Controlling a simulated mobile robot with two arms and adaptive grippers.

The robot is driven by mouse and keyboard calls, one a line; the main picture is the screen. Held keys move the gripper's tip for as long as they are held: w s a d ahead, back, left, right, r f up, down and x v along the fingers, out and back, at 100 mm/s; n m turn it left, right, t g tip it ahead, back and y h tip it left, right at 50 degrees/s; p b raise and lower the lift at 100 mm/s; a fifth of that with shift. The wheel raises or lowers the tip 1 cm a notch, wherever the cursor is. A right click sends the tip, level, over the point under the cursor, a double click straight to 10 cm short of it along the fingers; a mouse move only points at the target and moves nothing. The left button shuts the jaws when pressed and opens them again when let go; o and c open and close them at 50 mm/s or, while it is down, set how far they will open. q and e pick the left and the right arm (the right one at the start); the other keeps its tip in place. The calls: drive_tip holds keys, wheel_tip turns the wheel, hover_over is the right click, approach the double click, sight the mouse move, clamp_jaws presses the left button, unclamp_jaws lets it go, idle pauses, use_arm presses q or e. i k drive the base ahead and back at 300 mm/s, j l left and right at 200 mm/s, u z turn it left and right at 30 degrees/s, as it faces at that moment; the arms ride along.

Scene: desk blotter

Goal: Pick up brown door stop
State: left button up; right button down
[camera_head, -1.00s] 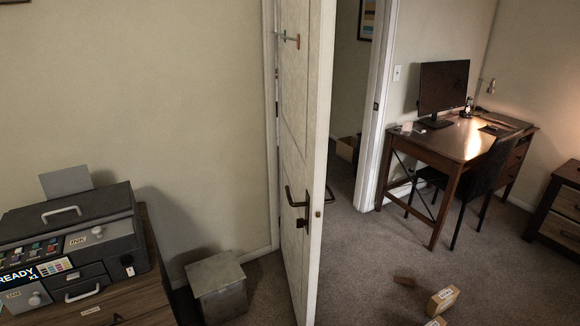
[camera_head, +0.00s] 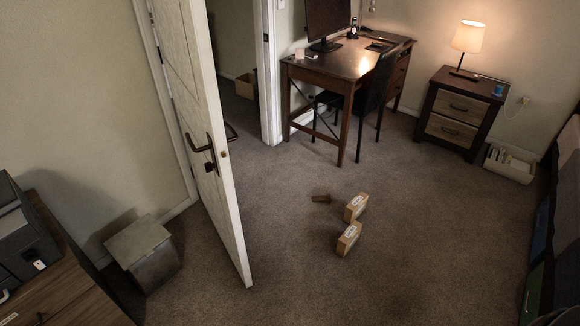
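A small brown wedge, the door stop (camera_head: 321,199), lies on the carpet in the middle of the head view. It is just left of two small cardboard boxes and to the right of the open white door (camera_head: 206,150). It looks small and dark at this distance, and nothing is on it. Neither of my grippers shows in the head view.
Two cardboard boxes, one farther (camera_head: 356,207) and one nearer (camera_head: 348,239), stand on the carpet. A desk (camera_head: 330,75) with a black chair (camera_head: 376,85) is behind. A grey bin (camera_head: 142,254) is left of the door. Carpet in the foreground is clear.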

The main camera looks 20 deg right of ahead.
sight(326, 198)
drive_tip(key=i+l, duration=1.2)
